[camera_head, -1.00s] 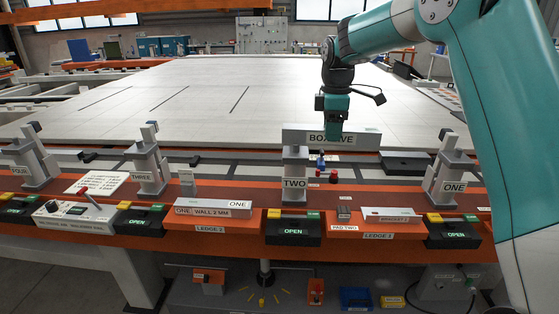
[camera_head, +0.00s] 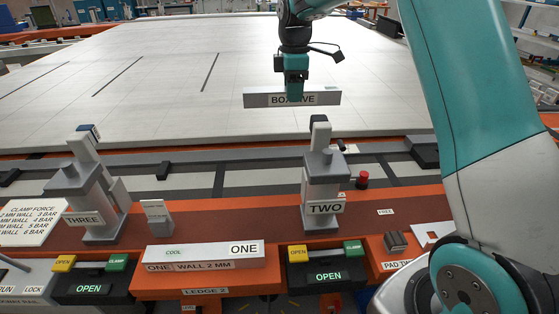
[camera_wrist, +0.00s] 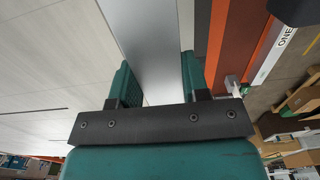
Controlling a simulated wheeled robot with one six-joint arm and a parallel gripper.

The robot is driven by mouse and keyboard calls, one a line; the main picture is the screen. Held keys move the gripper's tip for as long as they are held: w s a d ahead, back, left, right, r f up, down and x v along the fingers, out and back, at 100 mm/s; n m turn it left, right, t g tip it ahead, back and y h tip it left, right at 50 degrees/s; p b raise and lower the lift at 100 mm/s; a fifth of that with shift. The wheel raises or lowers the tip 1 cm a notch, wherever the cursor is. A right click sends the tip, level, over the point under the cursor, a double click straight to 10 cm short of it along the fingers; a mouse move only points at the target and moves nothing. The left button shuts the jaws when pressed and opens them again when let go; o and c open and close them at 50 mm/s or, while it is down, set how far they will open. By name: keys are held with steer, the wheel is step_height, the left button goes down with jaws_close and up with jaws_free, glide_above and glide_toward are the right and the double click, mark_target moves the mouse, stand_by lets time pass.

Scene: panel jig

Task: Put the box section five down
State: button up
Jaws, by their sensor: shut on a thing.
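The box section five (camera_head: 265,100) is a long grey bar with a "BOX FIVE" label, partly covered by my gripper (camera_head: 295,96). My gripper is shut on it near its middle and holds it level, in front of the pale panel's near side in the picture. In the wrist view, the grey bar (camera_wrist: 152,35) runs between the two teal fingers of my gripper (camera_wrist: 156,75). I cannot tell how high the bar is above the panel.
The pale panel (camera_head: 130,75) is broad and clear. Clamps THREE (camera_head: 85,200) and TWO (camera_head: 322,180) stand upright along the orange rail. Box section one (camera_head: 205,257) lies on LEDGE 2 (camera_head: 200,291). A red knob (camera_head: 362,179) stands right of clamp TWO.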

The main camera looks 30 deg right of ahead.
glide_above(289, 166)
step_height(289, 166, down, 16)
steer(key=shift+r, duration=0.1)
steer(key=shift+f+p, duration=0.3)
steer(key=shift+f, duration=2.15)
steer(key=shift+f, duration=0.1)
steer(key=o, duration=1.2)
